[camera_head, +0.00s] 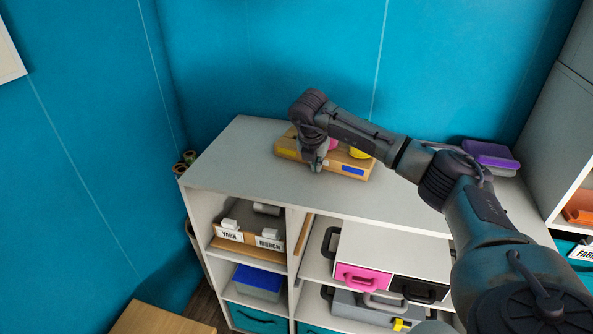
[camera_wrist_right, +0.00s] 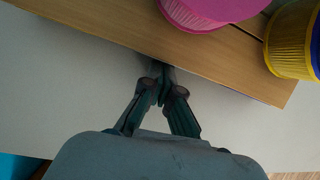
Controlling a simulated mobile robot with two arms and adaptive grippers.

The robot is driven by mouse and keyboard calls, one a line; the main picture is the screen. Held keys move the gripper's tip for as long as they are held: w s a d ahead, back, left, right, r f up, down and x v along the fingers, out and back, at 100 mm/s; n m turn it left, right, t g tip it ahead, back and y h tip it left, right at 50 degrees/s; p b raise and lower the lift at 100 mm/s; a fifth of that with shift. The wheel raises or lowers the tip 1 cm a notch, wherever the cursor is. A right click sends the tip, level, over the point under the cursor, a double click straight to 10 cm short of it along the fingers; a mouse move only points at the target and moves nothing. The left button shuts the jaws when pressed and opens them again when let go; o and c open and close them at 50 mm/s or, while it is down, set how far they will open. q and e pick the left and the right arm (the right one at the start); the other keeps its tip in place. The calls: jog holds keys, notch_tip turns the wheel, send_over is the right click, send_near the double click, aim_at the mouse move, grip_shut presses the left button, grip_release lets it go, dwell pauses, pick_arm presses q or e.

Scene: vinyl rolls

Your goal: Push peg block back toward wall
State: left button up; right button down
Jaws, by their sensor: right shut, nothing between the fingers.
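The wooden peg block (camera_head: 350,171) lies on the grey top of the shelf unit, with colored labels on its front face. A pink roll (camera_head: 333,144) and a yellow roll (camera_head: 360,153) stand on it, partly hidden by my arm. In the right wrist view the block (camera_wrist_right: 205,53) crosses the top, with the pink roll (camera_wrist_right: 190,18) and the yellow roll (camera_wrist_right: 288,45) on it. My right gripper (camera_head: 316,168) points down at the block's front side, shut and empty. Its fingertips (camera_wrist_right: 164,72) are at the block's front edge; whether they touch I cannot tell. My left gripper is not in view.
The shelf top (camera_head: 235,165) is clear left of the block. Blue walls (camera_head: 290,50) stand behind and at the left. A purple-lidded box (camera_head: 490,154) sits at the right end. Below are bins marked yarn and ribbon (camera_head: 245,236) and a pink-fronted drawer (camera_head: 362,280).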

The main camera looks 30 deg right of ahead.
jog(key=shift+w+d+b, duration=0.35)
jog(key=shift+w+d, duration=0.5)
jog(key=shift+d, duration=0.35)
jog(key=shift+w+d+b, duration=0.3)
jog(key=shift+w+d, duration=0.55)
jog(key=shift+d, duration=0.3)
jog(key=shift+a, duration=0.1)
jog(key=shift+s+a+p, duration=0.3)
jog(key=shift+s+a, duration=0.3)
jog(key=shift+a, duration=0.2)
jog(key=shift+s+a+p, duration=0.3)
jog(key=shift+s+a, duration=0.3)
jog(key=shift+a, duration=0.2)
jog(key=shift+p+v, duration=0.75)
jog(key=shift+v, duration=0.25)
jog(key=shift+s+a+r+p, duration=0.5)
jog(key=shift+a+r+p, duration=0.15)
jog(key=shift+r, duration=0.15)
jog(key=shift+s+a+r+p, duration=0.5)
jog(key=shift+a+r, duration=0.15)
jog(key=shift+r, duration=0.15)
jog(key=shift+f, duration=0.1)
